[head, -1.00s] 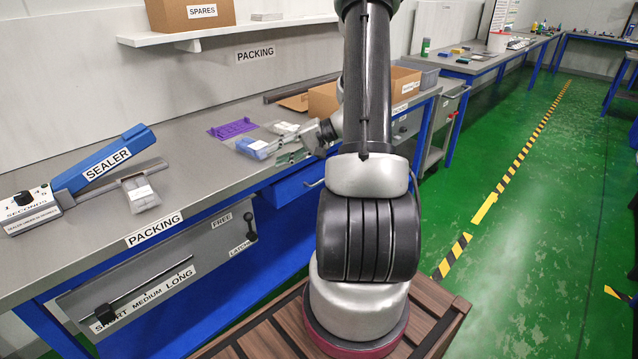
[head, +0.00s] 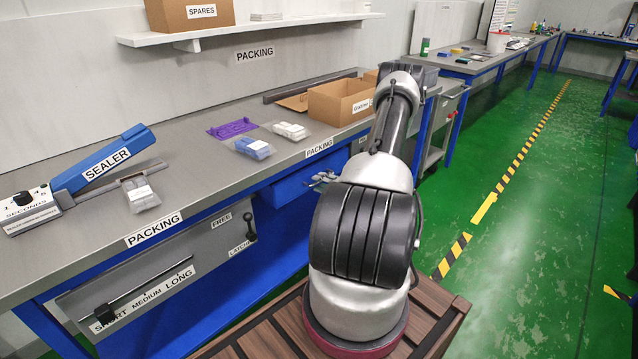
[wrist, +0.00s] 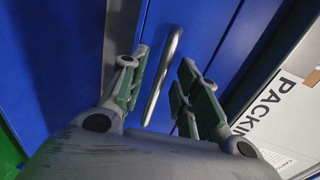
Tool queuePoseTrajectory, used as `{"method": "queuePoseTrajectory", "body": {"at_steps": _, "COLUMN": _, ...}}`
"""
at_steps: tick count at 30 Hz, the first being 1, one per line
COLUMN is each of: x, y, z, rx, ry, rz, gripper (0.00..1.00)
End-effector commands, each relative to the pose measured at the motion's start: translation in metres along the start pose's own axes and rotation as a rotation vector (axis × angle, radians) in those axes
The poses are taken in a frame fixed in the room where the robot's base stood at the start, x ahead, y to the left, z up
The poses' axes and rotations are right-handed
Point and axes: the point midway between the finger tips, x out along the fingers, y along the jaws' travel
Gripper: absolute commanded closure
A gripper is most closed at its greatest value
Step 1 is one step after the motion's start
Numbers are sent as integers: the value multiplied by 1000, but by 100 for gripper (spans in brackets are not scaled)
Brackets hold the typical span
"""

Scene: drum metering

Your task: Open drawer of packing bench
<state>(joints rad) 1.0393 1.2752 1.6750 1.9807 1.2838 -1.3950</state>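The packing bench (head: 195,160) runs along the left wall. Its blue drawer (head: 287,188) is under the bench top, left of my arm, and looks shut. In the wrist view the drawer's blue front (wrist: 85,50) fills much of the picture, with a silver bar handle (wrist: 164,72) on it. My gripper (wrist: 165,78) is open, with one finger on each side of the handle; I cannot tell whether either finger touches it. In the head view my gripper (head: 322,181) is small, in front of the drawer, and partly hidden by my arm.
On the bench are a blue sealer (head: 105,165), bagged parts (head: 254,148), a purple piece (head: 232,128) and an open cardboard box (head: 340,103). A lever panel (head: 160,265) hangs at the front left. The green floor (head: 540,210) to the right is clear.

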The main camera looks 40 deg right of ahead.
Motion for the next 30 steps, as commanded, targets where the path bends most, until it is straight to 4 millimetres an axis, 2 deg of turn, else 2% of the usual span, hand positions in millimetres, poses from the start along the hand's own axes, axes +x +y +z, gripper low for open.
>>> {"method": "queuePoseTrajectory", "body": {"at_steps": 4, "x": 14, "y": 0, "z": 0, "rx": 1, "ry": -1, "rz": 0, "gripper": 69}}
{"method": "queuePoseTrajectory", "body": {"at_steps": 13, "x": 17, "y": 0, "z": 0, "rx": 2, "ry": 0, "rz": 0, "gripper": 69}}
{"method": "queuePoseTrajectory", "body": {"at_steps": 18, "x": 17, "y": 0, "z": 0, "rx": 1, "ry": -1, "rz": 0, "gripper": 100}}
{"method": "queuePoseTrajectory", "body": {"at_steps": 26, "x": 16, "y": 0, "z": 0, "rx": 2, "ry": -1, "rz": 0, "gripper": 100}}
{"method": "queuePoseTrajectory", "body": {"at_steps": 30, "x": 10, "y": 2, "z": 0, "rx": 2, "ry": 1, "rz": 1, "gripper": 100}}
